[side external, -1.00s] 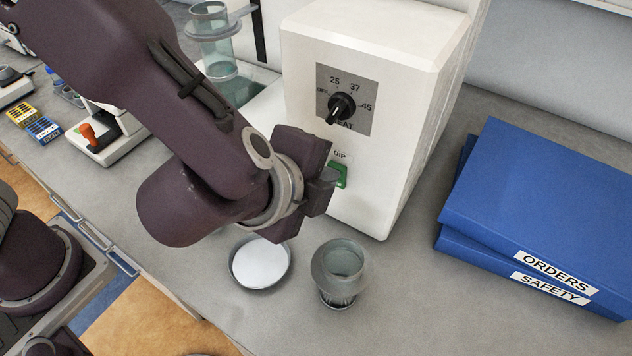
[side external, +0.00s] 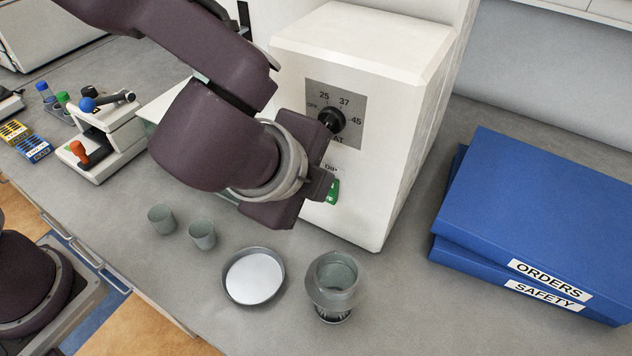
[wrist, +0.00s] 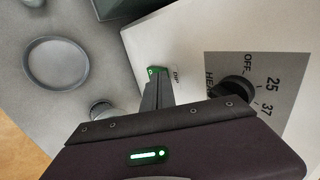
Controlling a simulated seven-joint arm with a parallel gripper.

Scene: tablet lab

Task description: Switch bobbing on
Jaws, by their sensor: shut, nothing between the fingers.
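The white machine (side external: 375,90) has a green rocker switch (side external: 334,190) under a DIP label on its front face. The switch also shows in the wrist view (wrist: 153,71), just beyond my fingertips. My gripper (side external: 326,186) is shut and empty, with its fingertips at the switch. In the wrist view the closed fingers (wrist: 157,84) point at the switch and cover its lower part. I cannot tell whether they touch it or which way the rocker is tipped.
A black HEAT dial (side external: 331,121) sits above the switch, close to my gripper. A shallow dish (side external: 253,298), a glass vessel (side external: 335,285) and two small cups (side external: 202,234) stand on the bench below. Blue binders (side external: 540,210) lie at the right.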

